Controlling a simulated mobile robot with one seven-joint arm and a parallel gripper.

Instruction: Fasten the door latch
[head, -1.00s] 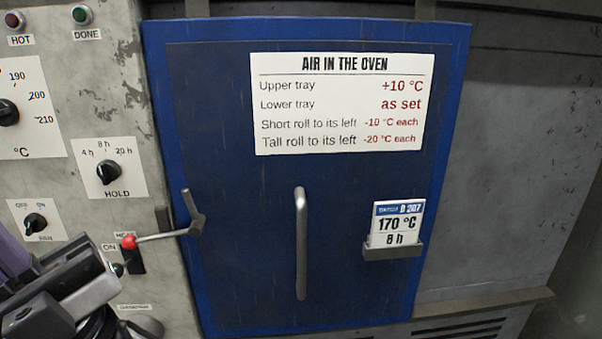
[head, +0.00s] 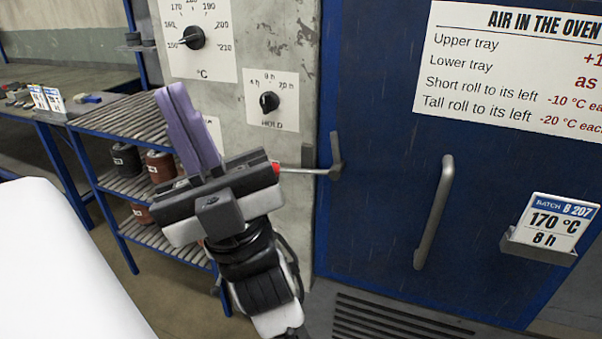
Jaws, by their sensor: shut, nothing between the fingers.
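The oven's blue door (head: 380,220) is flat within its blue frame. The door latch (head: 336,160) sits on its left edge, a grey metal piece with a thin rod reaching left, nearly level, to a red knob (head: 276,168). My gripper (head: 172,93) is shut and empty, its purple fingers pointing up and slightly left in front of the grey panel. The gripper body partly hides the red knob. I cannot tell whether they touch. The fingertips are left of the knob and higher in the picture.
The grey control panel (head: 300,60) carries a temperature dial (head: 192,38) and a hold dial (head: 269,102). The door has a vertical handle (head: 434,212) and a batch card (head: 553,222) in a holder. A blue shelf rack (head: 110,190) with several spools stands left. A white surface (head: 50,270) fills the lower left.

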